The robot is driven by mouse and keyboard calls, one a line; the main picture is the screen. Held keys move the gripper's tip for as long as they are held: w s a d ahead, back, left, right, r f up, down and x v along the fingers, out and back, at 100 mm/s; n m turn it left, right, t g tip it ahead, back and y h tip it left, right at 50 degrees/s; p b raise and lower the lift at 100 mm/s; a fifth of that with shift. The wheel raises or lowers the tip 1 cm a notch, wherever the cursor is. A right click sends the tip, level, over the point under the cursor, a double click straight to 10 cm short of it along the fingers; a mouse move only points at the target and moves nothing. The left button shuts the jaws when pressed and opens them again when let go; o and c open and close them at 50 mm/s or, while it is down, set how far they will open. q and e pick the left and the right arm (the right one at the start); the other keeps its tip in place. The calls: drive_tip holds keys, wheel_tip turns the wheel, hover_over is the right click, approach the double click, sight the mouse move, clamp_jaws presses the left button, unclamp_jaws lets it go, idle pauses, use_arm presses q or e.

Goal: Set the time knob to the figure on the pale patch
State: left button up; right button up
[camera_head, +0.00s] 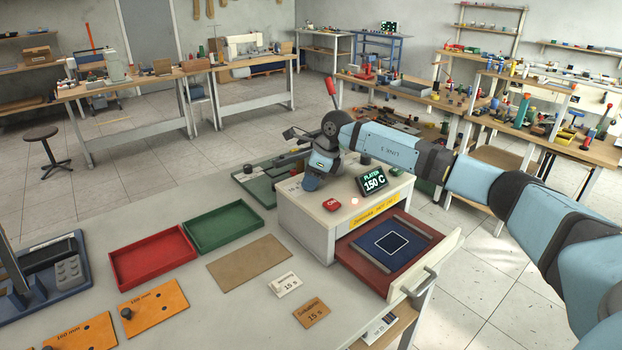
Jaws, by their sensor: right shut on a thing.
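A cream press box (312,222) stands on the grey table. Its display (372,180) reads "PLATEN 150 C". A blue-grey round knob (311,184) sits on its top at the left, by a small printed time label (294,186). My right gripper (315,172) points down over this knob and is shut on it; the fingers are partly hidden by the wrist. The knob's pointer cannot be made out. A pale patch (285,284) lies on the table in front of the box, its figure seeming to read 15 s. My left gripper is out of view.
A tan patch (312,313) lies near the pale one. The box's drawer (352,255) is open. A red button (332,205) and a dark knob (366,158) are on top. Red (118,270) and green (191,236) trays and orange plates (153,309) lie to the left.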

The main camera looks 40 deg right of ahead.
drive_tip(key=shift+m+h, duration=0.4)
drive_tip(key=shift+m, duration=0.7)
drive_tip(key=o, duration=0.9)
drive_tip(key=shift+r+t, duration=0.1)
drive_tip(key=shift+t, duration=0.2)
drive_tip(key=b+v, duration=0.1)
drive_tip(key=v, duration=1.2)
drive_tip(key=shift+s+r, duration=0.15)
drive_tip(key=shift+r, duration=0.15)
drive_tip(key=shift+f, duration=0.1)
